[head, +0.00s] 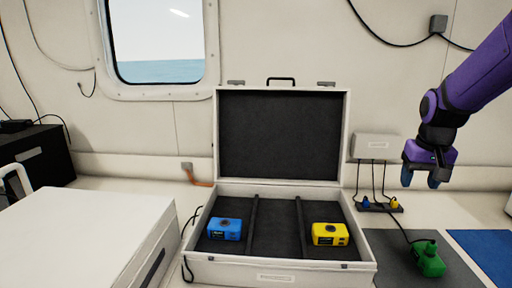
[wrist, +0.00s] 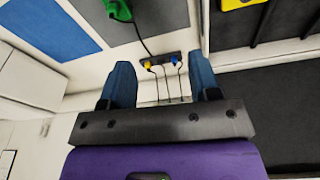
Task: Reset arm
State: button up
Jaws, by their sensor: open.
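My gripper (head: 421,176) hangs at the right in the head view, raised above the counter. It is empty. In the wrist view its two blue fingers (wrist: 164,88) are spread apart with nothing between them. The purple arm reaches in from the upper right of the head view.
An open white case (head: 360,262) holds a blue device (head: 224,229) in its left compartment and a yellow device (head: 330,234) in its right. A green device (head: 430,260) with a cable sits on a grey mat (head: 392,262). A blue mat (head: 488,250) lies beside it. A power strip (head: 381,207) stands behind.

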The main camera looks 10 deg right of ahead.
jog(key=s+a+r+n+t, duration=0.1)
jog(key=s+a+r, duration=0.1)
jog(key=s+a, duration=0.3)
jog(key=s+a+r+n+t, duration=0.1)
jog(key=s+a+r, duration=0.2)
jog(key=s+a, duration=0.2)
jog(key=s+a+r+n+t+y, duration=0.1)
jog(key=s+a+r+n, duration=0.1)
jog(key=s+a, duration=0.4)
jog(key=shift+s+r, duration=0.25)
jog(key=shift+r, duration=0.25)
jog(key=shift+a, duration=0.1)
